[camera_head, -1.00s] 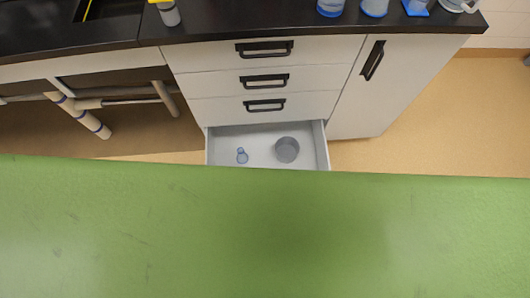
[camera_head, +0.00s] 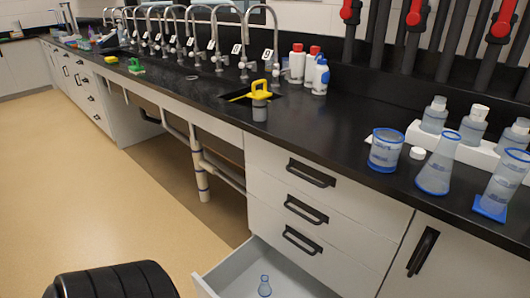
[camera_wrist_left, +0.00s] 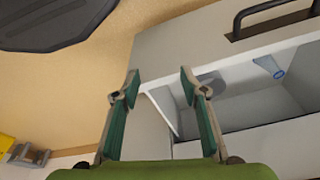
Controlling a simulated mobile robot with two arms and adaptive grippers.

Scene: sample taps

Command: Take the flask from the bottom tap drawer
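The bottom drawer (camera_head: 228,268) under the bench is pulled open. A small, clear bluish flask (camera_head: 264,286) stands in it at the lower edge of the head view. In the left wrist view the flask (camera_wrist_left: 269,66) lies in the open drawer, up and right of my left gripper (camera_wrist_left: 158,75). That gripper is open, its two green-padded fingers wide apart with nothing between them. A grey round vessel (camera_wrist_left: 211,86) shows partly behind the right finger. My left gripper is not in the head view, and my right gripper is in neither view.
The black bench top (camera_head: 330,140) carries a blue-rimmed beaker (camera_head: 385,150), a conical flask (camera_head: 437,165), a cylinder (camera_head: 502,185), bottles and a row of taps. Open floor (camera_head: 90,190) lies at left.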

